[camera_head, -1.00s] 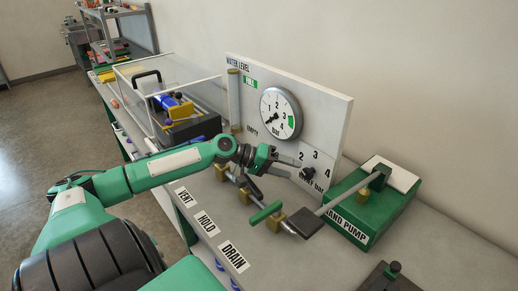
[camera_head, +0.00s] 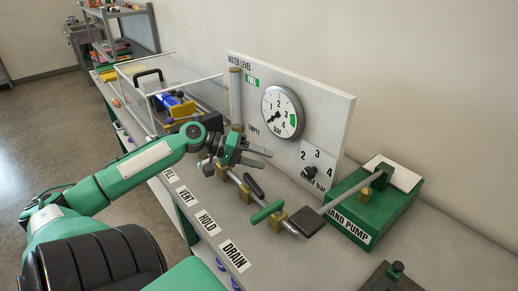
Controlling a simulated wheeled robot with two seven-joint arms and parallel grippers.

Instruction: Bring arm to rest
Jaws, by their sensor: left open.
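My left arm comes in from the left, green with dark joints. Its left gripper (camera_head: 262,158) is open and empty. It hangs over the bench in front of the white gauge panel (camera_head: 330,112), left of the selector knob (camera_head: 310,171). Below and right of it are the brass valves with a black handle (camera_head: 254,186) and a green handle (camera_head: 267,212). The wrist hides part of the valve row. My right gripper is not in view.
The green hand pump (camera_head: 375,212) with its long lever stands at the right. A clear-walled box (camera_head: 190,75) with a blue and yellow device stands behind my arm. Labels VENT, HOLD and DRAIN (camera_head: 235,255) line the bench's front edge. Open floor lies at the left.

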